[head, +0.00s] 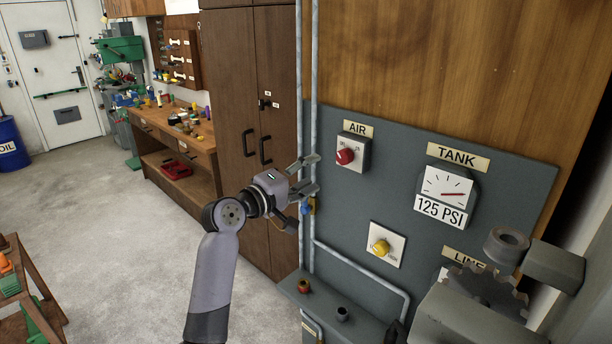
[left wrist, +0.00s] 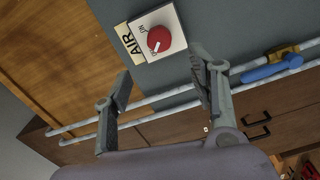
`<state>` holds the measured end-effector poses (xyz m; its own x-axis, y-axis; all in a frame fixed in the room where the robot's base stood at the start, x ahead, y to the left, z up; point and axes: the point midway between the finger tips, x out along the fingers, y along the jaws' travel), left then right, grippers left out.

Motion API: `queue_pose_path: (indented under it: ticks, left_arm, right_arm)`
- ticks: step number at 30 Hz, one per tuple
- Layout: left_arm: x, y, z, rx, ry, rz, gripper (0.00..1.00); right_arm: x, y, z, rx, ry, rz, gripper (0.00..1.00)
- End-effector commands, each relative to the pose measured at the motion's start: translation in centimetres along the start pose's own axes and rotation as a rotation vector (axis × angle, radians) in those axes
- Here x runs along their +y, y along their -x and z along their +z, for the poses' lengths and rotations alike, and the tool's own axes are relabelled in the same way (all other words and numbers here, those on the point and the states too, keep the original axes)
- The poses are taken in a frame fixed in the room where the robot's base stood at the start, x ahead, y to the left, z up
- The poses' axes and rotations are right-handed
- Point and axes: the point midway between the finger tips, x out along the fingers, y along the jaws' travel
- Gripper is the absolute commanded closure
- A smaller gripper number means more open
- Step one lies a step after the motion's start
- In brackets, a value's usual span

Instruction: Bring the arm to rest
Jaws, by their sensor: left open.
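My left arm comes up from the bottom of the head view. Its gripper (head: 308,175) is open and empty in front of the wall panel, just left of the red AIR knob (head: 345,157). In the left wrist view the two fingers (left wrist: 160,62) stand apart, with the red knob (left wrist: 159,38) beyond them on its pale plate. The fingers look clear of the knob. The knob's white mark points toward one of two labels too small to read surely.
The panel (head: 395,205) carries a TANK gauge (head: 447,190) reading 125 PSI and a yellow knob (head: 381,247). Pipes and a blue valve handle (head: 306,208) are close to the gripper. A brown cabinet (head: 247,90) stands behind the arm. Open floor (head: 120,250) lies left.

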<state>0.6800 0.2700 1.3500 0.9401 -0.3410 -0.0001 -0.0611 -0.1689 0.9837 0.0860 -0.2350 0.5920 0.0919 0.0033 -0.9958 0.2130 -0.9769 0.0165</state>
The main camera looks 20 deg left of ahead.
Motion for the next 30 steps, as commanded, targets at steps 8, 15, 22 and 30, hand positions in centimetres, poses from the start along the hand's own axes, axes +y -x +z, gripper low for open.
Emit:
queue_pose_path:
  ticks: [8,15,22,30]
  left_arm:
    - [0.0,0.7,0.1,-0.001,0.001,0.000,0.47]
    - [0.0,0.7,0.0,-0.001,0.000,0.000,0.47]
    - [-4.0,0.0,0.5,0.004,-0.010,-0.057,0.47]
    - [-23.0,-0.6,4.0,-0.002,-0.117,-0.333,0.47]
  right_arm:
    - [0.0,0.0,0.0,0.000,0.000,0.000,0.47]
    - [0.0,0.0,0.0,0.000,0.000,0.000,0.47]
    - [0.0,-0.7,0.1,0.000,0.000,0.000,0.47]
    - [-0.1,-3.1,0.3,0.000,0.000,0.000,0.47]
